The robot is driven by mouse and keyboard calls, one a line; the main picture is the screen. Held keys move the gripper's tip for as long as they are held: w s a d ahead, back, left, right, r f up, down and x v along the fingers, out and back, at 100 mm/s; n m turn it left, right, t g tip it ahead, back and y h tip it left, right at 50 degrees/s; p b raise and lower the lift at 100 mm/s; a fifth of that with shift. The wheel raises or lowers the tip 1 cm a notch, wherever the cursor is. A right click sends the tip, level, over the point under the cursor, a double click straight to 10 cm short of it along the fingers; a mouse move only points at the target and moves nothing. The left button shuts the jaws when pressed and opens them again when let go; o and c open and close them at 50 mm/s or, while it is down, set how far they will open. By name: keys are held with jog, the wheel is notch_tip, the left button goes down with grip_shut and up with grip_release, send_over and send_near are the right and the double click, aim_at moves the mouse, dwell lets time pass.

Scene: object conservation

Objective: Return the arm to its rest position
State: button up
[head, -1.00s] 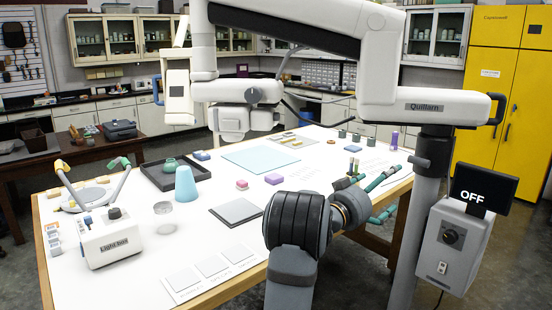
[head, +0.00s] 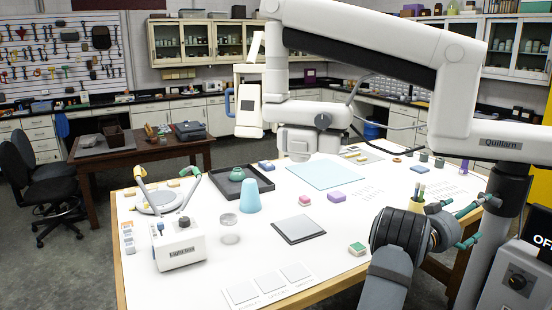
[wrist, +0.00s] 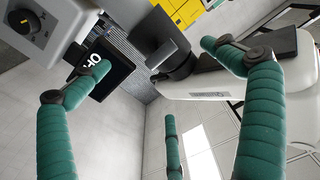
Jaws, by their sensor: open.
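My arm (head: 403,235) is folded at the front right of the white table, in the head view. My gripper (head: 484,220) has green padded fingers and points to the right, past the table's right side. In the wrist view the fingers of my gripper (wrist: 155,75) are spread wide with nothing between them. The palm is out of view. No marker for the rest position shows.
A white microscope-like stand (head: 480,95) labelled Quillarn reaches over the table on a dark column (head: 495,200). A control box (head: 515,285) with an OFF display (wrist: 103,68) is close to the fingers.

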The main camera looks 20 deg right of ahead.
jog(key=a+b, duration=0.4)
jog(key=a, duration=0.4)
jog(key=shift+s+f, duration=0.3)
jog(key=shift+f, duration=0.05)
jog(key=shift+a, duration=0.15)
